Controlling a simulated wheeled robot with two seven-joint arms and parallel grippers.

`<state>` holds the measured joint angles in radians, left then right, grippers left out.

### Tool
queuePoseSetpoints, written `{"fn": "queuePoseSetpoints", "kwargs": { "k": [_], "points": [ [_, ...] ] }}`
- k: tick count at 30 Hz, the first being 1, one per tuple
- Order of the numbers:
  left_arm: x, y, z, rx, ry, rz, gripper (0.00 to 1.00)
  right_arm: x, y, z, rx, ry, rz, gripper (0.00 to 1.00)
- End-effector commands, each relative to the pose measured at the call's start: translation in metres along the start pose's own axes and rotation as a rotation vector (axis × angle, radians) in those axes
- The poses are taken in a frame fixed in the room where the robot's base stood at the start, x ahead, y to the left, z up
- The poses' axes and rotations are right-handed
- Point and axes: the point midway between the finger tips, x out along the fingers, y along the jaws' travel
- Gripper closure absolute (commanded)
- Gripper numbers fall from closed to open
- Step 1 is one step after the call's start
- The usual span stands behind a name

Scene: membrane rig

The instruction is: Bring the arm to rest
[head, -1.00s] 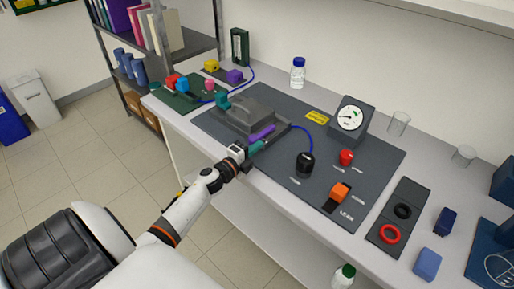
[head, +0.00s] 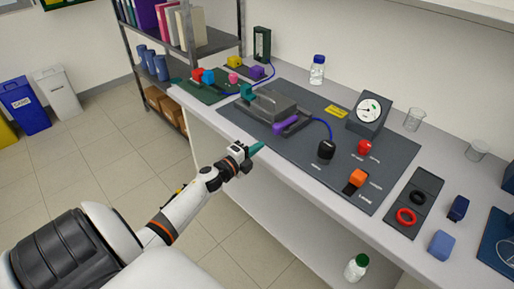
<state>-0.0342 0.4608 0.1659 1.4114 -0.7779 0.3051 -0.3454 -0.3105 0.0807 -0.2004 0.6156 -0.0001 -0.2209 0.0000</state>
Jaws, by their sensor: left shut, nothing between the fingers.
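My left arm comes in from the lower left. Its gripper (head: 257,149), with teal fingertips, is shut and holds nothing. It sits at the front edge of the bench, in front of the membrane rig, apart from the rig's purple bar (head: 285,124). The grey rig block (head: 268,103) stands on a dark mat (head: 338,170), with a teal part (head: 246,91) at its left end. My right gripper is not in view.
A gauge (head: 368,112), black knob (head: 326,150), red knob (head: 364,147) and orange switch (head: 357,179) stand on the mat. A tray with rings (head: 412,204) is at the right. A green-capped bottle (head: 356,267) is on the lower shelf.

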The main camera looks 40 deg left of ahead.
Motion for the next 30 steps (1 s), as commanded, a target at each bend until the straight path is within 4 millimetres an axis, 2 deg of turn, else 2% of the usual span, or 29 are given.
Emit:
{"fn": "queuePoseSetpoints", "kwargs": {
  "k": [7,13,17,20,23,26,30],
  "points": [
    [0.0,0.0,0.0,0.0,0.0,0.0,1.0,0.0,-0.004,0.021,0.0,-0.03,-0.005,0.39],
    [-0.001,-0.001,0.002,-0.016,0.012,-0.002,1.0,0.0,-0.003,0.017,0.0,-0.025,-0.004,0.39],
    [-0.009,-0.003,0.014,-0.112,0.09,-0.017,1.0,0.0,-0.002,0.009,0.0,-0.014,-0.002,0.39],
    [-0.024,-0.01,0.029,-0.261,0.202,-0.053,1.0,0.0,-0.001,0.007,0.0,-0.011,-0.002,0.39],
    [-0.047,-0.021,0.051,-0.443,0.328,-0.121,1.0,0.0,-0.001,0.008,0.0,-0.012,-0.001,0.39],
    [-0.077,-0.035,0.076,-0.625,0.451,-0.218,1.0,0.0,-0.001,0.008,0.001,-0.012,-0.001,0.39],
    [-0.129,-0.052,0.121,-0.863,0.61,-0.398,1.0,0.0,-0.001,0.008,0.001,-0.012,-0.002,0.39]
  ]
}}
